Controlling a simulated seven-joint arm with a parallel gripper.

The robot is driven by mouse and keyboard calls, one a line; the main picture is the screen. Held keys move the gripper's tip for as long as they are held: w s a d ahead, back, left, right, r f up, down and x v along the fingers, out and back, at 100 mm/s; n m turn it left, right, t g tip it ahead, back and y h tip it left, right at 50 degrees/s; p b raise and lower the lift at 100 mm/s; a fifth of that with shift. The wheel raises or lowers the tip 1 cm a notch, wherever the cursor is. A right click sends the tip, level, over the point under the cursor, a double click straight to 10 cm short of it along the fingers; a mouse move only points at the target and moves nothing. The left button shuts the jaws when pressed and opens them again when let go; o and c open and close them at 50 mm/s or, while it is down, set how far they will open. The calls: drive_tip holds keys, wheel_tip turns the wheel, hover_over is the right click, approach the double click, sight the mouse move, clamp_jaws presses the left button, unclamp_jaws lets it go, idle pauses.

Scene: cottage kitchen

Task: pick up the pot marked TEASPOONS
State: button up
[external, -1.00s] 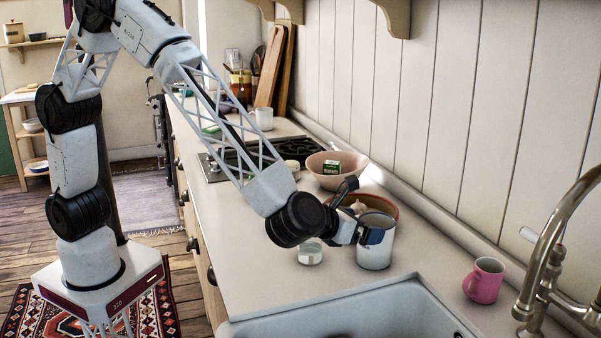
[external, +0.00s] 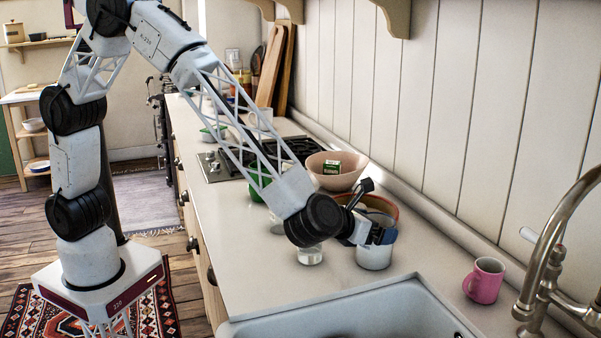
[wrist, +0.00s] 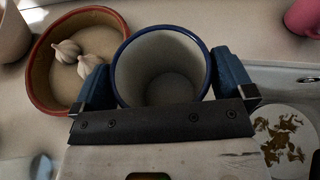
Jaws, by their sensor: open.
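A white pot with a blue rim (wrist: 162,52) stands upright on the counter, in the middle of the wrist view. In the external view its lower body (external: 374,257) shows below my gripper (external: 377,236), which covers its upper part. My gripper is open in the wrist view (wrist: 165,82), with one blue finger on each side of the pot. The fingers are very close to its wall; I cannot tell if they touch. The pot looks empty inside. No lettering is visible on it, so I cannot read TEASPOONS.
A reddish-brown bowl with garlic (wrist: 36,85) sits close beside the pot. A clear glass jar (external: 310,256) stands left of it. A pink bowl (external: 328,174) is behind, a pink mug (external: 484,280) to the right. The sink (external: 350,318) lies in front.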

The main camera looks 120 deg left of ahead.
drive_tip(key=c, duration=1.2)
drive_tip(key=shift+r, duration=0.1)
drive_tip(key=shift+r, duration=4.95)
